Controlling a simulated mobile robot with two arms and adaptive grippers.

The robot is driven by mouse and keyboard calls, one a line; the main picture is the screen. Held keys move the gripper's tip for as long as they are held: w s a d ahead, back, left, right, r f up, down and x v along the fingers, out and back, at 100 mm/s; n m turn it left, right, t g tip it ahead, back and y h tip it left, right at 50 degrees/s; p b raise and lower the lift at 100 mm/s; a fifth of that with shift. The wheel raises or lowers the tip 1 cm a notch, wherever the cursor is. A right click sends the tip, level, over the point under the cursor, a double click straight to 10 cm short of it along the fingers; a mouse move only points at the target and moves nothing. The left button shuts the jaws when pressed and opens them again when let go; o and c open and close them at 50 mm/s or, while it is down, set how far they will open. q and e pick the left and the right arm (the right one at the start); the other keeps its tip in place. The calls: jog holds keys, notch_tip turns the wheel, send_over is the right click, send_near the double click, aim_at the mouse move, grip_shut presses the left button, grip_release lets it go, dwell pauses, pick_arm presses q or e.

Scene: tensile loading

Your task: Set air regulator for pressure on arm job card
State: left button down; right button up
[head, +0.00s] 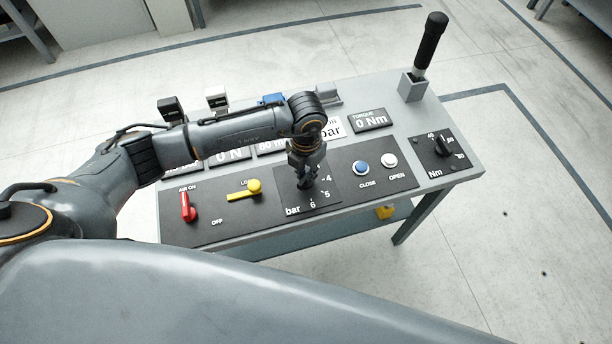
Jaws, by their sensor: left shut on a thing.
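The air regulator's dark dial plate (328,203) lies in the middle of the sloping control panel, marked "bar", with 4, 5 and 6 showing along its right and front. My left gripper (306,184) points down over this dial and is shut on the regulator knob, which it mostly hides. The knob's pointer direction cannot be told. Behind my wrist, a white display (335,129) ending in "bar" is partly covered, so its number is not readable. No job card can be made out. My right gripper is not in view.
A red AIR ON/OFF lever (187,208) and a yellow lever (245,190) stand left of the dial. A blue CLOSE button (361,168), a white OPEN button (389,160) and an Nm knob (443,146) are to the right. A black-handled tool (430,42) stands upright at the back right.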

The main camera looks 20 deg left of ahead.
pick_arm(q)
jog(key=m+b, duration=0.9)
jog(key=shift+w+f, duration=0.1)
jog(key=shift+f, duration=0.15)
jog(key=shift+r+m+b, duration=0.25)
jog(key=shift+m+b, duration=1.15)
jog(key=shift+b, duration=0.05)
jog(key=c, duration=1.3)
grip_release()
notch_tip(320, 180, up, 12)
